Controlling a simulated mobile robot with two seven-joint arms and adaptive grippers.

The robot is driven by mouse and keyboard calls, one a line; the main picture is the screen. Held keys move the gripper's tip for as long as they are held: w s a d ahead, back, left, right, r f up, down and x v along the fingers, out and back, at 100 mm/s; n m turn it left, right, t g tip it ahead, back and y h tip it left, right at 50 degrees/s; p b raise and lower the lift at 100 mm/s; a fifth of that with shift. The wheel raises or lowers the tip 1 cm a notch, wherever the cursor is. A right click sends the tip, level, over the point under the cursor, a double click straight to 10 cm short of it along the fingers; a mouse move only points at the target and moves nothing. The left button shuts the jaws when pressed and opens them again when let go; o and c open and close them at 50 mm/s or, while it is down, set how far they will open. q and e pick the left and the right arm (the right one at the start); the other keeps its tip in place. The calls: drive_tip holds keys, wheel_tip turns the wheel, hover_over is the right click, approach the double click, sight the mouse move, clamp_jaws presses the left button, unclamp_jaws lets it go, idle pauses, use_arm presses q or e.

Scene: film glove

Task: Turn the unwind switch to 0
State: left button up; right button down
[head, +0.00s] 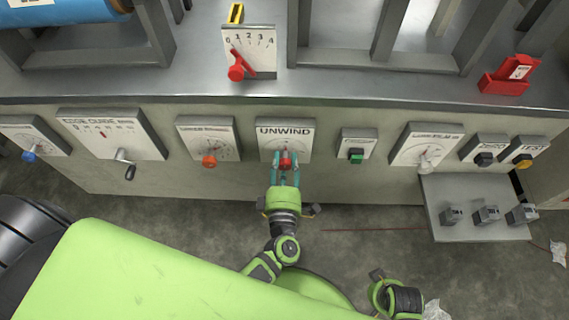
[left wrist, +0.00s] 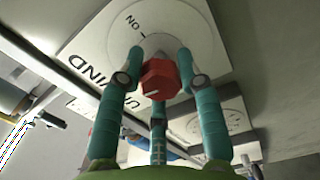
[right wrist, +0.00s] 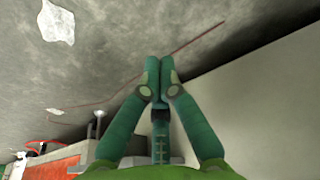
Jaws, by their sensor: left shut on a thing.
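The unwind switch is a white plate (head: 270,142) marked UNWIND with a red knob (head: 286,164), on the front of the machine. My left gripper (head: 286,156) reaches it from below, its teal fingers closed around the knob. In the left wrist view the red faceted knob (left wrist: 158,76) sits between the fingers, with a short white line on its face. The word ON and a tick show on the plate (left wrist: 115,45) beyond it; the 0 mark is not visible. My right gripper (right wrist: 158,65) has its fingers together with nothing between them.
Left of the switch are a dial with an orange knob (head: 209,161) and a crank panel (head: 110,130). To the right are a green-button box (head: 357,145), another dial (head: 427,145) and a grey shelf (head: 475,200) with small boxes. A red lever gauge (head: 248,52) stands above.

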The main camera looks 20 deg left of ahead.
use_arm(q)
drive_tip(key=shift+d+f+n, duration=0.1)
drive_tip(key=shift+d+n, duration=0.05)
drive_tip(key=shift+n, duration=0.45)
use_arm(e)
drive_tip(key=shift+w+r, duration=0.15)
drive_tip(key=shift+r, duration=0.15)
drive_tip(key=shift+w+r, duration=0.1)
drive_tip(key=shift+r, duration=0.05)
use_arm(q)
drive_tip(key=o, duration=1.2)
drive_tip(key=shift+c, duration=0.2)
drive_tip(key=v, duration=1.2)
